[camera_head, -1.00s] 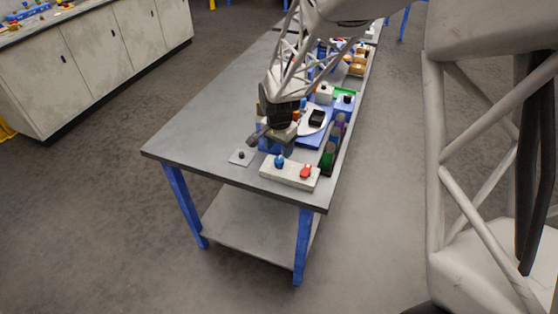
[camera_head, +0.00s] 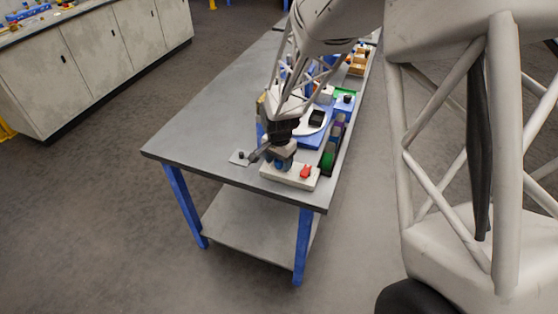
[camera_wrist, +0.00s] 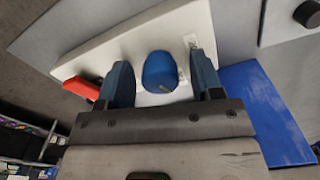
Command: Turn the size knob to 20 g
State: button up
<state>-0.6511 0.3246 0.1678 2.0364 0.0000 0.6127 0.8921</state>
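A blue round knob (camera_wrist: 160,72) stands on a white panel (camera_wrist: 95,50), with a small pale label beside it. I cannot read any gram mark. My gripper (camera_wrist: 160,62) is open in the wrist view, with one finger on each side of the knob and a visible gap on both sides. A red switch (camera_wrist: 82,88) sits on the same panel, left of the gripper. In the head view the panel (camera_head: 272,175) lies at the table's near end with the red switch (camera_head: 305,172) on it. My gripper (camera_head: 281,160) is over its left part and largely hides the knob.
The left part of the tabletop (camera_head: 205,130) is clear.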

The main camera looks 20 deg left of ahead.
jog(key=c, duration=0.8)
jog(key=shift+c, duration=0.2)
jog(key=shift+n, duration=0.4)
jog(key=n, duration=0.9)
jog(key=shift+n, duration=2.1)
jog(key=o, duration=0.9)
